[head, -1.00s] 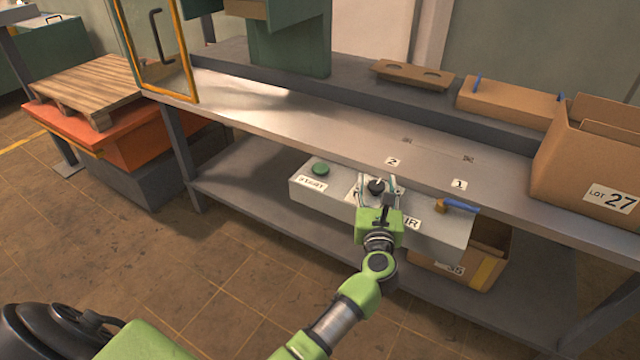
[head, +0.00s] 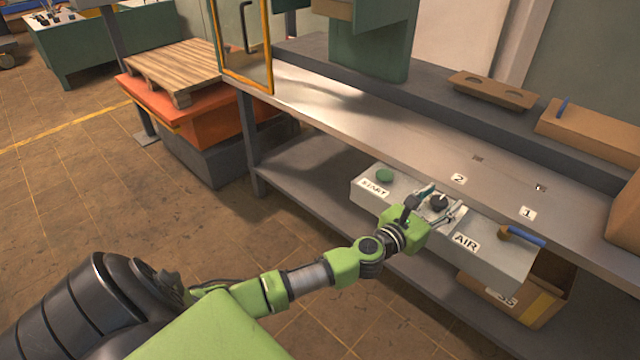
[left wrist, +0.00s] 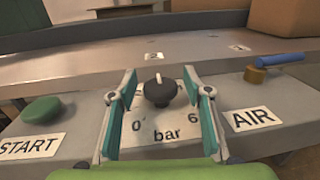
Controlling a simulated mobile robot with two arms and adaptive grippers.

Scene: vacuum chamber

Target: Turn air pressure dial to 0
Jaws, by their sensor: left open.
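The air pressure dial is a black knob (left wrist: 160,90) with a white pointer mark on a grey control box (head: 500,262). In the left wrist view its plate (left wrist: 165,131) reads 0 at the lower left, 6 at the lower right and "bar" below. The white mark points up, away from the camera. In the head view the dial (head: 438,202) sits in the middle of the box. My left gripper (left wrist: 158,93) is open, its two fingers on either side of the knob; I cannot tell whether they touch it. My right gripper is not in view.
A green START button (head: 384,176) is left of the dial. A blue-handled AIR valve (head: 522,236) is right of it. The steel bench top (head: 400,125) runs above and behind the box. A cardboard box (head: 520,292) sits on the lower shelf.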

